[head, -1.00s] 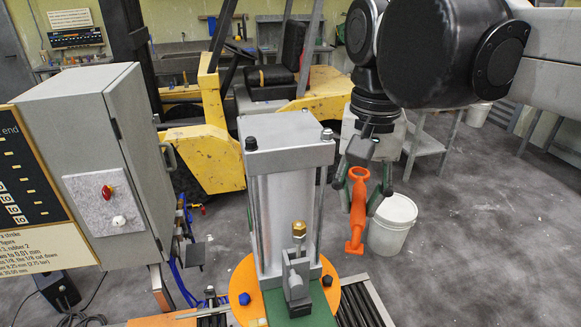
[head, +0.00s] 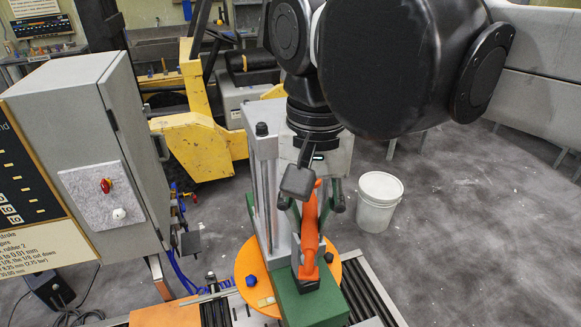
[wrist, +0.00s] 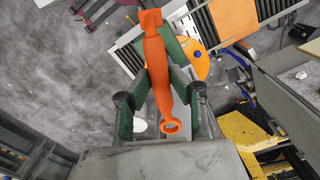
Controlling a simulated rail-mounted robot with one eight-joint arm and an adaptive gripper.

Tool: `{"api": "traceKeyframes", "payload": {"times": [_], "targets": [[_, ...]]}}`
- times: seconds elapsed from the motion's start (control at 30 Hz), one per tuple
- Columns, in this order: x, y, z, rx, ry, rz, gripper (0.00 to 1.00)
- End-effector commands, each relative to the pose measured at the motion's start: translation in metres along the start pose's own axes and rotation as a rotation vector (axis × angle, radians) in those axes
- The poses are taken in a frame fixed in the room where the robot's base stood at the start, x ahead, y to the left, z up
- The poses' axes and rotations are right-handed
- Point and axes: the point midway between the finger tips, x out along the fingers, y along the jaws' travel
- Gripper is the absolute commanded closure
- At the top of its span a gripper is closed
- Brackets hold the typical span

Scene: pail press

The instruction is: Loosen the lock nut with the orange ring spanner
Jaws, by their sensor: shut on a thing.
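The orange ring spanner (head: 310,236) is held upright between the green fingers of my gripper (head: 313,200), in front of the grey press housing. The lock nut is hidden behind the spanner and gripper. I cannot tell whether the spanner is around it or above it.
The grey press housing (head: 264,185) stands close behind my gripper. An orange disc (head: 247,262) surrounds the press base. A grey control cabinet (head: 75,115) stands at the left. A white bucket (head: 378,203) is on the floor to the right, with open floor around it.

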Motion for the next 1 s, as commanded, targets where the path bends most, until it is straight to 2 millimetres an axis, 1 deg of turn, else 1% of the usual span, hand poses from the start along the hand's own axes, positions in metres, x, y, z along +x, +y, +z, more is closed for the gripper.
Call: {"api": "traceKeyframes", "payload": {"times": [0.23, 0.37, 0.77, 0.8, 1.0], "targets": [[0.000, 0.000, 0.002, 0.000, 0.001, 0.000, 1.00], [0.010, 0.000, 0.001, 0.001, 0.001, 0.000, 1.00], [0.051, 0.000, 0.001, 0.000, 0.001, 0.000, 1.00], [0.047, 0.000, 0.001, 0.000, 0.001, 0.000, 1.00], [0.045, 0.001, 0.002, 0.000, 0.001, 0.000, 1.00]]}}
